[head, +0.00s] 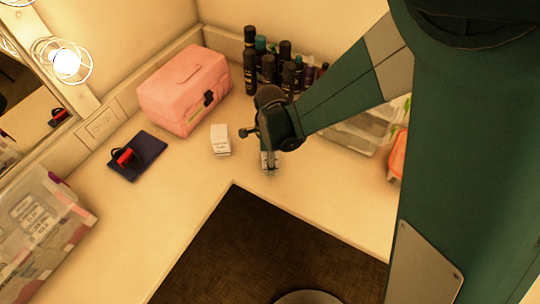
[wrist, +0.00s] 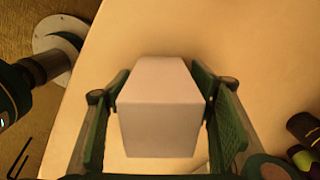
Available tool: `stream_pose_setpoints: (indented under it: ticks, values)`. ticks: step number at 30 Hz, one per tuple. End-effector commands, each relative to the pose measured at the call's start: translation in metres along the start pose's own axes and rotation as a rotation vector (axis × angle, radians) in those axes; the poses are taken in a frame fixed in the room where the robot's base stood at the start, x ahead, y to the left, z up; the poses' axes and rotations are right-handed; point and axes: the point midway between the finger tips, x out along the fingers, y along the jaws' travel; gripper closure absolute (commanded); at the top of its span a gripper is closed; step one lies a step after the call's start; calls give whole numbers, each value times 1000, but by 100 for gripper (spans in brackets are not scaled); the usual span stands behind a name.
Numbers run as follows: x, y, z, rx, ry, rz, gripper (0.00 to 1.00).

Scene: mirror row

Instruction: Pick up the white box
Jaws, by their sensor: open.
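A plain white box (wrist: 157,122) stands between the two green fingers of my gripper (wrist: 160,90) in the wrist view. The fingers are open on either side of it; I cannot tell whether either one touches it. In the head view my gripper (head: 269,165) points down low over the counter near its front edge, and mostly hides what is between its fingers. Another white box (head: 220,140) stands on the counter to the left of my gripper, apart from it.
A pink case (head: 184,90) stands behind on the left. Several dark bottles (head: 268,68) stand behind my gripper. A dark blue mat (head: 126,170) with a red-and-black item lies left, beyond it a clear bin (head: 45,235). The counter (head: 205,172) is bare in front.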

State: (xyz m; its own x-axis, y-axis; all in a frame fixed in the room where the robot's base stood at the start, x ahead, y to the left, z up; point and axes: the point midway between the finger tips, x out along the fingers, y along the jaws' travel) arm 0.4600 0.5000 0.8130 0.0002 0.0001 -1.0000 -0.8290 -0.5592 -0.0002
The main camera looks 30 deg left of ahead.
Motion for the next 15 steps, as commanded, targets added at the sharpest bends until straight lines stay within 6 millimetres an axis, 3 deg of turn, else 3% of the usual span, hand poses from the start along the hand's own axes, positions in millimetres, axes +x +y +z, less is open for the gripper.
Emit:
stream_pose_setpoints:
  ticks: [2,8,15]
  values:
    - [0,0,0,0,0,0,49]
    - [0,0,0,0,0,0,75]
    - [0,0,0,0,0,0,77]
